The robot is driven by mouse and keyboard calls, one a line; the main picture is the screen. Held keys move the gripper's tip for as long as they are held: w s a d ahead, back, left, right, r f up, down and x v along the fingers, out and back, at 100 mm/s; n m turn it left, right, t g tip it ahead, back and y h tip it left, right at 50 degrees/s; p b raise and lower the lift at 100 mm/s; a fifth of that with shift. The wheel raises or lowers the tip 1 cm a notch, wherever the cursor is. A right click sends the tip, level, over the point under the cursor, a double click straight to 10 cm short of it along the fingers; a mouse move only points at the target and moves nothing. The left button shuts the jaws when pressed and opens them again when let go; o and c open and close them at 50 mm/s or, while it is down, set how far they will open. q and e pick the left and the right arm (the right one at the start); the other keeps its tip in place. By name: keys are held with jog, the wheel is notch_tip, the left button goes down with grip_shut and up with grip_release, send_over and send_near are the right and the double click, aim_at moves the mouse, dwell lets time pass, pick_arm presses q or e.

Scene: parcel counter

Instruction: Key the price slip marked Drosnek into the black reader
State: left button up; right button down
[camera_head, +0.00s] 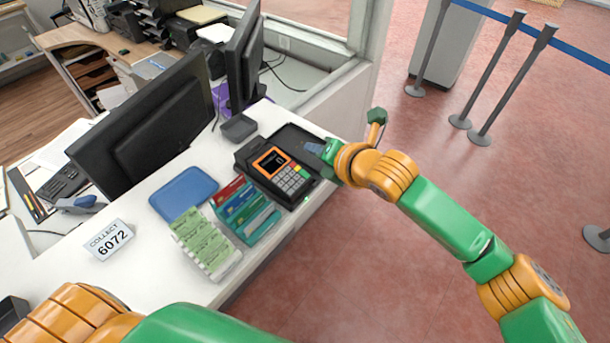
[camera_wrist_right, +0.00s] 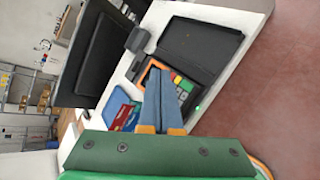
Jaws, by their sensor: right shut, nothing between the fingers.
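The black reader (camera_head: 266,158) stands on the white counter, with an orange screen showing what looks like 0 and a keypad with red, yellow and green keys. It also shows in the right wrist view (camera_wrist_right: 184,86), partly hidden by my fingers. Several green slips (camera_head: 204,238) stand in a pale holder left of the reader; their print is too small to read, so I cannot tell which is marked Drosnek. My right gripper (camera_head: 312,149) is shut and empty, beside the reader's right side, over the black tray; its blue fingers (camera_wrist_right: 158,72) meet. My left gripper is out of view.
A teal rack (camera_head: 262,226) of coloured cards stands between slips and reader. Nearby are a blue tray (camera_head: 183,193), a "COLLECT 6072" sign (camera_head: 109,239), a black tray (camera_head: 291,135), a small dark box (camera_head: 239,127) and monitors (camera_head: 145,125). The counter's front edge is close.

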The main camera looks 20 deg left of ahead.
jog(key=b, duration=0.5)
send_near(300, 168)
jog(key=w+a, duration=0.2)
jog(key=a, duration=0.1)
jog(key=shift+w, duration=0.4)
jog(key=shift+w+a+f+b, duration=0.1)
jog(key=shift+a+f+b, duration=0.1)
jog(key=shift+f+b, duration=0.5)
jog(key=shift+f, duration=0.25)
jog(key=shift+a+f, duration=0.1)
jog(key=shift+f, duration=0.3)
jog(key=shift+f, duration=0.25)
dwell(0.6)
jog(key=shift+r+p, duration=0.7)
jog(key=shift+p, duration=0.1)
